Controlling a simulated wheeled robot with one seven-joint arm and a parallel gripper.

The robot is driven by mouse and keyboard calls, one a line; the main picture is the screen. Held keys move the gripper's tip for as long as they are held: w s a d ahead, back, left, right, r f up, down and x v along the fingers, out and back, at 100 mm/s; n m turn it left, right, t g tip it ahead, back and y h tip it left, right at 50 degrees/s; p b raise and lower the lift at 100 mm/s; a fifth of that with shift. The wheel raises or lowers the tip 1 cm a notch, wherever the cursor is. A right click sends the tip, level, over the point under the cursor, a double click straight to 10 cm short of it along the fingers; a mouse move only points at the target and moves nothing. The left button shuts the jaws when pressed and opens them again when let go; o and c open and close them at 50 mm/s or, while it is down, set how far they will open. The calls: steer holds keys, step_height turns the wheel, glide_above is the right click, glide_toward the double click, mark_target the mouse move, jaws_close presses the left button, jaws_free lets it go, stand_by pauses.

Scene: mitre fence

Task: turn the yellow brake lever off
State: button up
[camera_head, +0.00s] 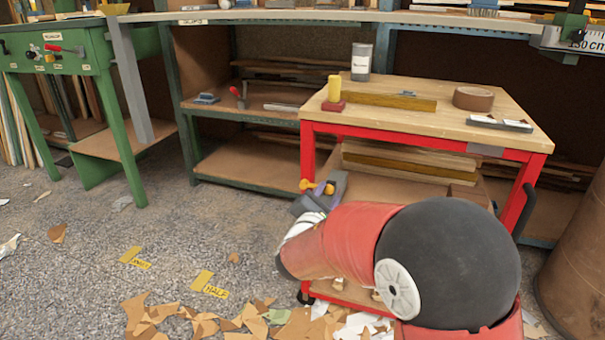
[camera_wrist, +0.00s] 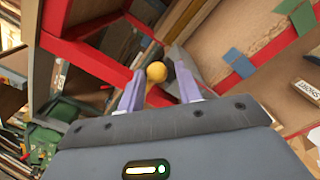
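The yellow brake lever (camera_head: 315,187) shows at the front left leg of the red cart, below its wooden top. In the wrist view its round yellow end (camera_wrist: 156,72) lies between my fingertips, with a small gap seeming to show on each side. My gripper (camera_head: 326,190) is at the lever, and my arm hides part of the cart behind it. In the wrist view my gripper (camera_wrist: 160,74) has its two pale purple fingers apart. Whether either finger touches the lever is hard to tell. The rest of the lever is largely hidden.
The red cart (camera_head: 400,140) carries a grey can (camera_head: 361,62), a yellow-handled red block (camera_head: 334,95), a brown tape roll (camera_head: 473,98) and a wooden bar. A green bench (camera_head: 85,60) stands at left. Paper scraps lie on the floor; the left floor is mostly open.

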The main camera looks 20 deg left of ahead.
steer(key=shift+a, duration=0.1)
stand_by(0.3)
steer(key=shift+s, duration=0.2)
steer(key=s, duration=0.6)
steer(key=shift+s+a, duration=0.25)
steer(key=shift+a, duration=0.05)
